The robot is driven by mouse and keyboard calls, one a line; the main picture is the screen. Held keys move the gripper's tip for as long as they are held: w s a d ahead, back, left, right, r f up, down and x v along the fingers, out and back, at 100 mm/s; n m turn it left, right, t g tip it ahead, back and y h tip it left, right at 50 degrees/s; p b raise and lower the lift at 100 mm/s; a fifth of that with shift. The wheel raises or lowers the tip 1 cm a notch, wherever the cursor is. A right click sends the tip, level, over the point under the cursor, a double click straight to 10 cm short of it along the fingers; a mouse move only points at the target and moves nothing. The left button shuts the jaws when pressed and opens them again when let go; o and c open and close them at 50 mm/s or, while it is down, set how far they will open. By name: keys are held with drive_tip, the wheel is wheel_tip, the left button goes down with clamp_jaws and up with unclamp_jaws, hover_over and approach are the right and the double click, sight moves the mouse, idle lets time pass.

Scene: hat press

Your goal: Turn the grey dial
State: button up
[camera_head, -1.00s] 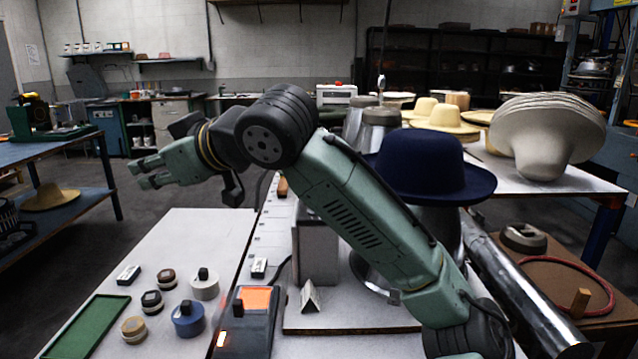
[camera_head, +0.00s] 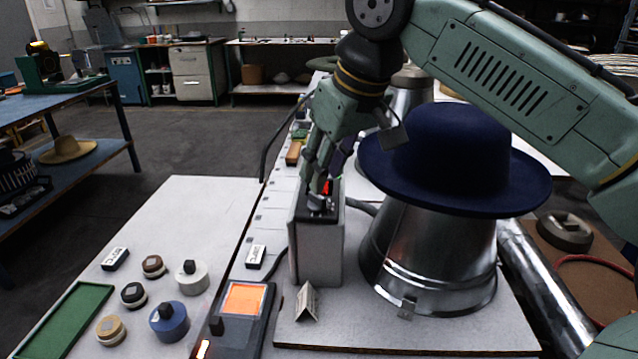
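A small grey dial (camera_head: 319,203) sits on the dark top of an upright grey box (camera_head: 318,248) beside the metal hat form. A red light shows on the box top, just right of the fingers. My gripper (camera_head: 322,183) points down at the box top, its fingertips right over the dial and partly hiding it. I cannot tell whether the fingers touch the dial or how far apart they are.
A navy hat (camera_head: 455,160) on a metal form (camera_head: 430,265) stands close right of the box. A control unit with an orange screen (camera_head: 245,298) stands in front left. Several round knobs, including a blue one (camera_head: 169,322), and a green tray (camera_head: 66,325) are on the left table.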

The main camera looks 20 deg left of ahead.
sight(317, 200)
drive_tip(key=x, duration=0.5)
drive_tip(key=shift+r, duration=0.1)
clamp_jaws()
idle(0.4)
